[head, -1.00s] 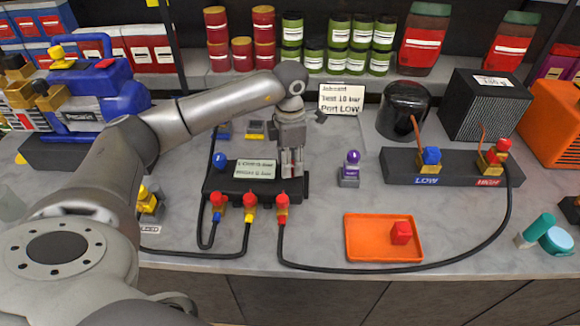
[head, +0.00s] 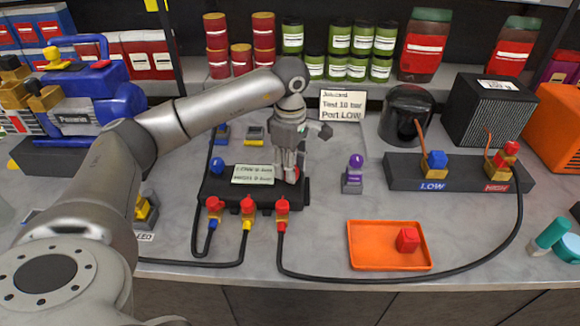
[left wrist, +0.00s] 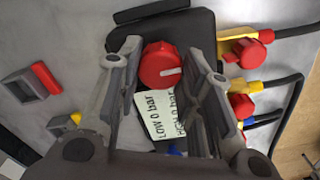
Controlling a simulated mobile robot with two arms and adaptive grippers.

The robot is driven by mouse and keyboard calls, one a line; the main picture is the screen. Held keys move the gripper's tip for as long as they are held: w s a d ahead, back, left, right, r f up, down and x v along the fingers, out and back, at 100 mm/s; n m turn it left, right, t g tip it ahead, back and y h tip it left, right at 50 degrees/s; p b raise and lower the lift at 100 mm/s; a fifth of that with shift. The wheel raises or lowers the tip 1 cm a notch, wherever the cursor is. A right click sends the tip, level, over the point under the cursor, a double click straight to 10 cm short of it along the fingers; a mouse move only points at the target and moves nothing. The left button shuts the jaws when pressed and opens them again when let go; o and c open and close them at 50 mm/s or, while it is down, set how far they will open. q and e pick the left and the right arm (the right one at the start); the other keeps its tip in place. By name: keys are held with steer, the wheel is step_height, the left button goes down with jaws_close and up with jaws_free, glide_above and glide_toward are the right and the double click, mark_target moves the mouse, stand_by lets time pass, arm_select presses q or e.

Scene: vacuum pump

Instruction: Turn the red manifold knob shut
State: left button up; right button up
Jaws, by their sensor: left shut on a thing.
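The black manifold (head: 215,187) sits on the bench with a label card on top. Its red knob (left wrist: 158,66) shows between the two fingers in the left wrist view, with a white mark towards the right of its face. My left gripper (head: 291,178) points down over the manifold's right end, and is shut on this knob. In the head view the fingers hide most of the knob. In the left wrist view the gripper (left wrist: 163,56) has one finger on each side of the knob. My right gripper is not in view.
Red-capped fittings with hoses (head: 248,206) line the manifold's front. A blue knob (head: 217,166) is at its left end. A purple-knobbed part (head: 353,176) and an orange tray (head: 360,262) stand to the right. A sign (head: 342,104) stands behind.

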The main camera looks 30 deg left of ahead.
arm_select(q)
steer(key=shift+r, duration=0.1)
stand_by(0.4)
steer(key=o, duration=1)
step_height(320, 180, up, 12)
steer(key=shift+f, duration=0.1)
